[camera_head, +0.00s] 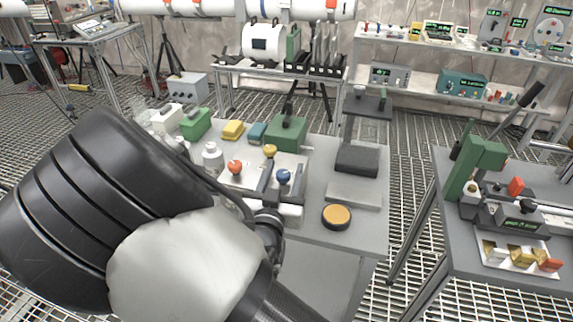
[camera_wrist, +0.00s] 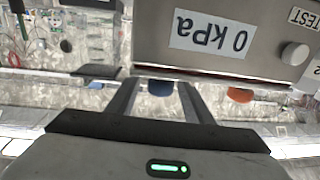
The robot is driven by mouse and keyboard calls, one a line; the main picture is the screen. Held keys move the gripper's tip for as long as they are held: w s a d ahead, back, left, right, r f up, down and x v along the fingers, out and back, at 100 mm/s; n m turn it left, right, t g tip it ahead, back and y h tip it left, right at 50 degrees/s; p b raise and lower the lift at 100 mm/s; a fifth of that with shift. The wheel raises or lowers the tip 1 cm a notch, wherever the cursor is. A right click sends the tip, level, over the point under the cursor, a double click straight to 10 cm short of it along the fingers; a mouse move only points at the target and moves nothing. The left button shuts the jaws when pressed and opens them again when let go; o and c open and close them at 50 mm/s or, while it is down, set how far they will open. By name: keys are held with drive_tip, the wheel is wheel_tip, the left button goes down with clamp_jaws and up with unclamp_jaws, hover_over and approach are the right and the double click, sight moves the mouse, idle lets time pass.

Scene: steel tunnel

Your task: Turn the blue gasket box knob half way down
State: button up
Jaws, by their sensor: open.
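The blue knob (camera_head: 284,177) stands on the pale panel on the middle table in the head view. My gripper (camera_head: 286,171) is open, with one finger on each side of the knob in the head view. In the wrist view my gripper (camera_wrist: 160,85) is empty. I cannot tell whether a finger touches the knob. The knob's base and angle are hidden.
A red knob (camera_head: 235,167) and a yellow knob (camera_head: 270,150) stand close by on the panel. A grey box with a 0 kPa label (camera_wrist: 211,35) fills the upper right of the wrist view. An orange-topped round button (camera_head: 337,215) sits at the right.

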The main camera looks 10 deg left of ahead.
sight(286, 170)
drive_tip(key=shift+w+d, duration=0.1)
drive_tip(key=shift+w, duration=1.6)
drive_tip(key=c, duration=1.1)
drive_tip(key=shift+o, duration=0.2)
drive_tip(key=shift+m+h, duration=0.3)
drive_tip(key=shift+h, duration=0.1)
drive_tip(key=m+h, duration=0.1)
drive_tip(key=h, duration=0.1)
drive_tip(key=d+m+g+h+p, duration=0.1)
drive_tip(key=m+h, duration=0.1)
drive_tip(key=h, duration=0.1)
drive_tip(key=shift+s, duration=0.15)
drive_tip(key=shift+s+d+m+g+h+p, duration=0.1)
drive_tip(key=shift+d+m+g+h+p, duration=0.1)
drive_tip(key=shift+m+g+h, duration=0.5)
drive_tip(key=shift+s+d+m+g+h+p, duration=0.15)
drive_tip(key=shift+d+m+g+h, duration=0.15)
drive_tip(key=shift+m+h, duration=0.45)
drive_tip(key=shift+s+d+m+g+h+p, duration=0.15)
drive_tip(key=shift+m+g+h, duration=0.4)
drive_tip(key=shift+h, duration=0.4)
drive_tip(key=shift+g, duration=0.25)
